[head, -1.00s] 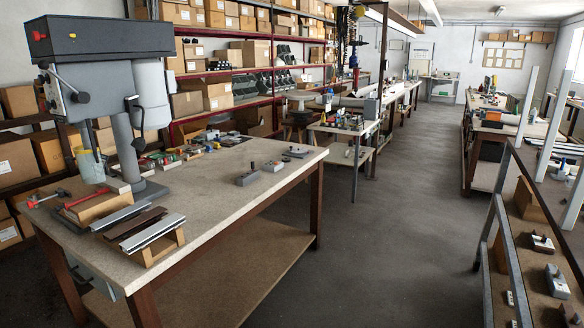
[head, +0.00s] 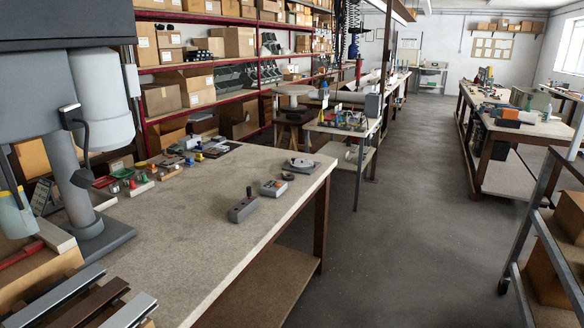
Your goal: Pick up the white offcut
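Three short profile lengths lie side by side at the bottom left of the head view, on a wooden stand on the near workbench (head: 200,235). The nearest is pale, whitish grey (head: 128,312) and is the one that best fits the white offcut; the frame's lower edge cuts it off. Next to it is a dark brown profile (head: 85,305), and beyond that a grey profile (head: 55,297). I cannot tell for sure whether the pale one is truly white. My gripper is not in view.
A drill press (head: 75,170) stands on the bench's left. A dark grey block (head: 242,208), a small device (head: 274,187) and a round-topped piece (head: 300,164) sit near its right edge. Free floor (head: 410,220) runs along its right side; a metal rack (head: 545,235) stands far right.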

